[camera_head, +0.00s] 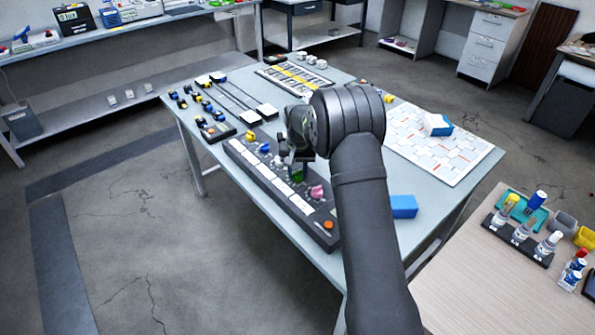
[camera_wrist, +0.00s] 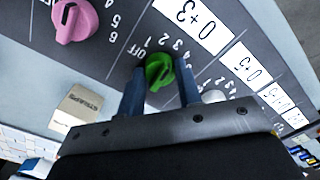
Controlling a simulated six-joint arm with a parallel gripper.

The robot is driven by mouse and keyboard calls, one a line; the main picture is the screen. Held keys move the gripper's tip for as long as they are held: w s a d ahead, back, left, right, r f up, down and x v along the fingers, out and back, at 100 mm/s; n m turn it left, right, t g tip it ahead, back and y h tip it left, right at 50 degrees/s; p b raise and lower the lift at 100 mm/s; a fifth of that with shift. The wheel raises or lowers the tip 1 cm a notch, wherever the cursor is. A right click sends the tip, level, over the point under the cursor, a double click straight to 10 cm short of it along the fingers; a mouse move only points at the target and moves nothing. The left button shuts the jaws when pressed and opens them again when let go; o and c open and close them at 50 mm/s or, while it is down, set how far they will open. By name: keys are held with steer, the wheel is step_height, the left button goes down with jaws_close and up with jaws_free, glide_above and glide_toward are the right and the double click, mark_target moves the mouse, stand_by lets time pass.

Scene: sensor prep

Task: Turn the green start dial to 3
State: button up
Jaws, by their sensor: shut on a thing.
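The green start dial (camera_wrist: 158,68) sits on the dark control panel, with OFF, 1, 2, 3 and more marks around it. My gripper (camera_wrist: 160,84) has a finger on each side of the dial and is shut on it. Which mark the dial points to is unclear. The card beside the dial in the wrist view appears to read 0, an arrow or plus, then 3. In the head view the green dial (camera_head: 297,175) shows just below my gripper (camera_head: 296,163), partly hidden by it.
A pink dial (camera_wrist: 75,20) and a white dial (camera_wrist: 213,97) flank the green one. Blue (camera_head: 264,148) and yellow (camera_head: 250,136) dials and an orange button (camera_head: 328,225) share the panel (camera_head: 262,172). A blue block (camera_head: 404,206) lies on the table to the right.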

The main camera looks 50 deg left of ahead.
mark_target(298, 171)
steer(key=shift+m, duration=0.5)
steer(key=o, duration=1)
steer(key=shift+c, duration=0.2)
step_height(298, 171, up, 17)
steer(key=shift+r, duration=0.2)
step_height(298, 171, down, 18)
steer(key=shift+r, duration=0.25)
steer(key=shift+r, duration=0.15)
stand_by(0.4)
